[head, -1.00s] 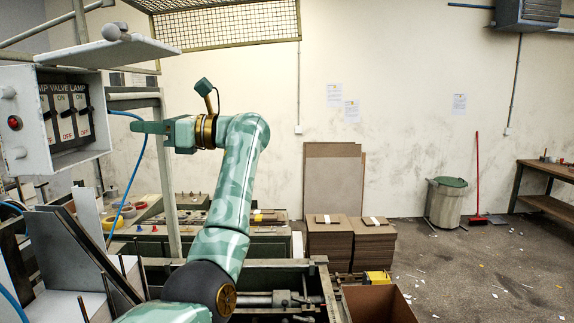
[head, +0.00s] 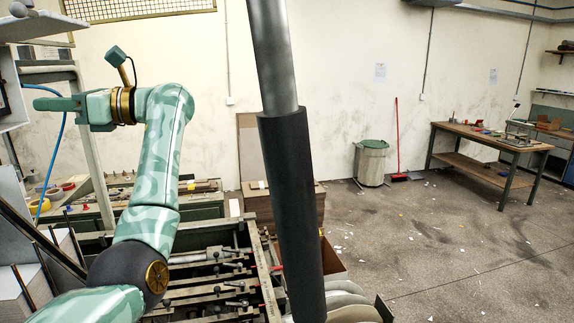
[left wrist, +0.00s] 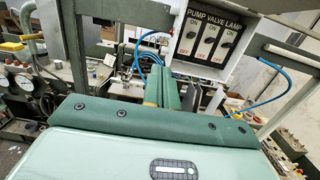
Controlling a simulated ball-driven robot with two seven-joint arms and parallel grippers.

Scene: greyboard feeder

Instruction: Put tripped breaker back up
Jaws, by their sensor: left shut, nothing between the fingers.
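The breaker box (left wrist: 196,66) shows in the left wrist view, with three breakers under the labels PUMP, VALVE and LAMP. The pump breaker (left wrist: 188,40), valve breaker (left wrist: 207,44) and lamp breaker (left wrist: 226,48) each have ON above and OFF below. The levers are too small to tell which one is tripped. In the head view only the box's edge (head: 14,100) shows at the far left. My left gripper (head: 42,104) is shut and empty, pointing left toward the box. Its fingers (left wrist: 166,90) appear below the box in the wrist view, with no contact visible. My right gripper is out of view.
A flat shelf (head: 40,26) juts out above the box. A pale upright post (head: 98,185) stands near my left gripper, and a blue cable (head: 52,160) hangs beside it. The bin (head: 371,163) and workbench (head: 490,134) are far off to the right.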

